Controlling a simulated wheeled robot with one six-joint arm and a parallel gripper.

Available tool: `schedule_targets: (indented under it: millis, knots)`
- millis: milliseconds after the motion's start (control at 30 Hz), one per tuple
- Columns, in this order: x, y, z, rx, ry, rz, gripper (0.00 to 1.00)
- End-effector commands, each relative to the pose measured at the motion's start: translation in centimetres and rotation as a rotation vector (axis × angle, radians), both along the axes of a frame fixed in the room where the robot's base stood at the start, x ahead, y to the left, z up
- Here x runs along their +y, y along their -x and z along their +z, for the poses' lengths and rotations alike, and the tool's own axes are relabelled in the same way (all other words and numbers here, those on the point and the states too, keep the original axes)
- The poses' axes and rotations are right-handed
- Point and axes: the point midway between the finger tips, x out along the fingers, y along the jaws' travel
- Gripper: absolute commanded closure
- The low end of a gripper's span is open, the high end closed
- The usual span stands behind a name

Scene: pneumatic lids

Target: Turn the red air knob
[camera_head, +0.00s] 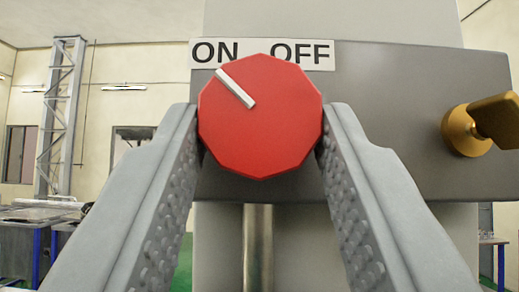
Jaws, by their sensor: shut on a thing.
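The red air knob (265,125) is many-sided and sits on the front of a grey box (400,95). Its white pointer line is tilted to the upper left, toward the word ON on the label (262,54). OFF stands on the right half of that label. My gripper (262,138) is shut on the knob, with one grey finger against its left side and the other against its right side. The fingers' inner faces are studded. The knob hides part of the label's lower edge.
A brass valve handle (492,122) juts from the box at the right. A metal pipe (258,245) runs down below the knob. Tables (35,235) stand far back at the left, near a lattice column (62,120).

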Motion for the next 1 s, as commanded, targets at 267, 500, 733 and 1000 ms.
schedule_targets:
  millis: [267, 500, 733, 1000]
  knots:
    - [0.03, 0.06, 0.06, -0.001, 0.0, 0.0, 0.54]
    - [0.02, 0.01, 0.01, 0.0, -0.001, -0.001, 0.42]
    - [0.01, -0.01, -0.01, 0.0, -0.001, 0.0, 0.42]
    - [0.0, 0.28, -0.24, 0.0, -0.001, 0.0, 0.42]
